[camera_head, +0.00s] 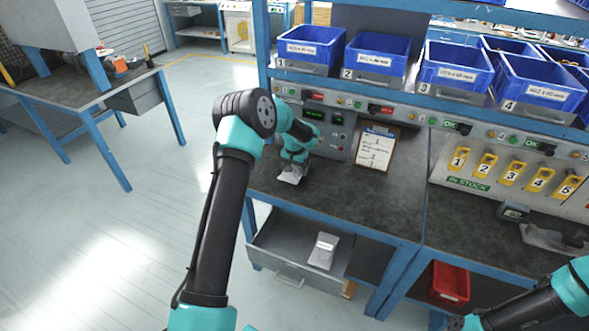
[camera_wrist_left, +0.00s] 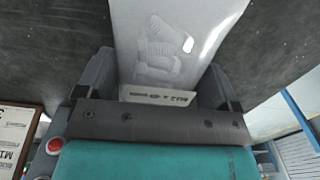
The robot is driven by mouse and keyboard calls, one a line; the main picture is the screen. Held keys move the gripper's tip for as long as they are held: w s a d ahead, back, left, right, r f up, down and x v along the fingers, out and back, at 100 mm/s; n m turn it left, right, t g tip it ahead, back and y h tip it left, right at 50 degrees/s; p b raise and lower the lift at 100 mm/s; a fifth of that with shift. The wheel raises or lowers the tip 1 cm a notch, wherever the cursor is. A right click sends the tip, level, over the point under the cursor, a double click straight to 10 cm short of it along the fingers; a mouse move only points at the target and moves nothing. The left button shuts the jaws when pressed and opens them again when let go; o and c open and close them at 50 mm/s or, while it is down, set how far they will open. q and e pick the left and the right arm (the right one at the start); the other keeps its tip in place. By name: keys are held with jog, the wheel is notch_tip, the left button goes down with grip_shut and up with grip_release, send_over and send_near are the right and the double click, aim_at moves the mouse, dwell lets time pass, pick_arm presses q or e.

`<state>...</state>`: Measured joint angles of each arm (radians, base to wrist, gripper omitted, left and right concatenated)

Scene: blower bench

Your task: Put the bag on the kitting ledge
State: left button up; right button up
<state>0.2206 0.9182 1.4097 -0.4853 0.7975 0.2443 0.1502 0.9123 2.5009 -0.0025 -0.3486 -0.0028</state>
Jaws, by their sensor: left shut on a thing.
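My left gripper (camera_head: 293,163) is shut on a pale, partly see-through bag (camera_head: 289,176) over the left part of the dark bench top (camera_head: 345,205). In the left wrist view the bag (camera_wrist_left: 175,45) lies between the two fingers, with a pale part inside and a printed label by the palm. I cannot tell whether the bag touches the bench. A second bag (camera_head: 323,250) lies in the open grey drawer (camera_head: 285,270) below. No ledge is marked as the kitting ledge.
A clipboard (camera_head: 375,148) stands right of my left gripper, against the control panel (camera_head: 340,128). Blue bins (camera_head: 456,68) line the shelf above. Yellow numbered tags (camera_head: 511,173) hang at the right. A red bin (camera_head: 449,284) sits below. The bench's front middle is clear.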

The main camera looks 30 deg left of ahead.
pick_arm(q)
jog(key=shift+f, duration=0.25)
jog(key=o, duration=1)
jog(key=shift+c, duration=0.2)
notch_tip(320, 180, up, 12)
jog(key=shift+r, duration=0.15)
